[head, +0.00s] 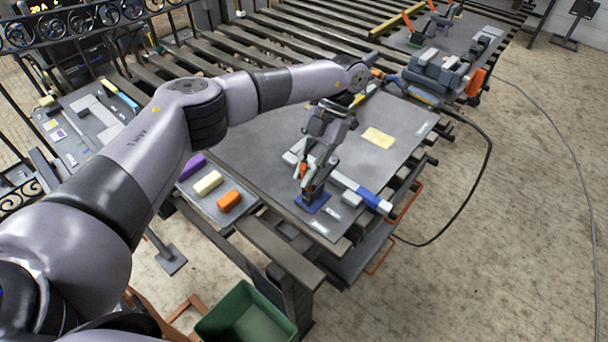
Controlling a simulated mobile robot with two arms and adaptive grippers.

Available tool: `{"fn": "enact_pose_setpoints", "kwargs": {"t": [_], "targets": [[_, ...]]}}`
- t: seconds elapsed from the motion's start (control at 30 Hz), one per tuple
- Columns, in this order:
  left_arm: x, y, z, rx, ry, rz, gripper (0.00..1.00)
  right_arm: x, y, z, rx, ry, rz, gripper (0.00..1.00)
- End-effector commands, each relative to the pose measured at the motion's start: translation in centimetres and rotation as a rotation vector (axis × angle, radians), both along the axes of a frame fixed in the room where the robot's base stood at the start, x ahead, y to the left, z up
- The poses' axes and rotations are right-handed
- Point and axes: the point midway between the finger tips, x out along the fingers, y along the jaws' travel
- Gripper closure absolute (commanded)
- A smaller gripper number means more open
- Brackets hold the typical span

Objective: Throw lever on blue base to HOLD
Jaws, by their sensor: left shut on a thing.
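The blue base (312,203) sits near the front corner of the grey work plate (255,172). My left gripper (309,178) is right above it, pointing down, with its fingers shut on the lever. An orange-red part (302,171) shows between or beside the fingers; I cannot tell if it belongs to the lever. The gripper hides most of the lever, so its exact tilt cannot be made out. Small pale labels (320,227) lie by the base, too small to read. My right gripper is not in view.
A white bar with a blue end (376,202) lies just right of the base. A yellow cloth (378,138) lies behind. Purple, cream and orange blocks (229,201) lie on a side plate at left. A green bin (246,318) stands in front. A black cable loops at right.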

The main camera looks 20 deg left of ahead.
Motion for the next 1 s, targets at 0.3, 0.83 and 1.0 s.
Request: {"fn": "enact_pose_setpoints", "kwargs": {"t": [0.3,0.83,1.0], "targets": [[0.3,-0.07,0.07,0.01,0.023,0.002,1.0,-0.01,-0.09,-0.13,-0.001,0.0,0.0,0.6],[0.28,-0.06,0.04,0.009,0.023,0.001,0.7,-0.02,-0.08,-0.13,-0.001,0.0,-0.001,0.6],[0.26,-0.06,0.02,0.009,0.024,0.001,0.65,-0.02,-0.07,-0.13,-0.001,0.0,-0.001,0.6]]}}
